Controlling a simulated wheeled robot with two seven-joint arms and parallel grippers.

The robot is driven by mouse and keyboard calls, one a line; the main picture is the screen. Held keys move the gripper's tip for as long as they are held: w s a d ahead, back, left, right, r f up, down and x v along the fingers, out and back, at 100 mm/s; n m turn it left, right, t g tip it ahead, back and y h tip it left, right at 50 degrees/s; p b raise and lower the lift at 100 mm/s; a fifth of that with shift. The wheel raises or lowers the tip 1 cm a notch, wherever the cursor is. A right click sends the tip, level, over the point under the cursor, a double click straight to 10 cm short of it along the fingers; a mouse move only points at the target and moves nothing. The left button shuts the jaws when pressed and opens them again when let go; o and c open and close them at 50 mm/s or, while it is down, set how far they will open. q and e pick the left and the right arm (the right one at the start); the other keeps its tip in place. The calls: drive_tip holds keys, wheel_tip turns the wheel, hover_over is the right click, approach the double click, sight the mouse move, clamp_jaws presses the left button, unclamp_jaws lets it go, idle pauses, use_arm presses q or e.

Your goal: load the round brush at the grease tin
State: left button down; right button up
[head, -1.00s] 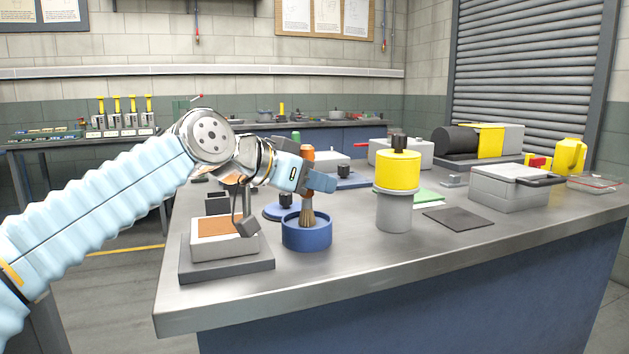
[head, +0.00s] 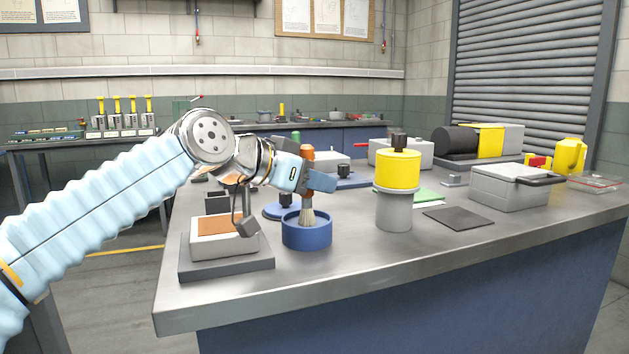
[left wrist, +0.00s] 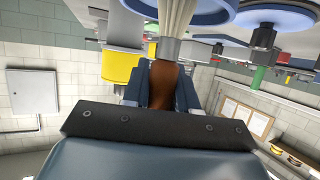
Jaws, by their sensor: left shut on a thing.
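The round brush (head: 307,216) has an orange-brown handle and pale bristles. It stands upright with its bristles down in the open blue grease tin (head: 306,238) near the bench's front left. My left gripper (head: 312,180) is shut on the brush's handle, above the tin. In the left wrist view the brush handle (left wrist: 163,86) lies between the two fingers and the bristles run toward the blue tin (left wrist: 152,8). The bristle tips are partly hidden by the tin's rim. My right gripper is not in view.
A blue lid with a black knob (head: 284,207) lies just behind the tin. A block with a brown top (head: 224,226) sits on a dark base to its left. A grey and yellow cylinder (head: 397,185) stands to the right. The bench front is clear.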

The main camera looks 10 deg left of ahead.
use_arm(q)
drive_tip(key=shift+f, duration=0.2)
wheel_tip(320, 180, up, 7)
drive_tip(key=p, duration=0.6)
drive_tip(key=shift+r, duration=0.15)
idle(0.4)
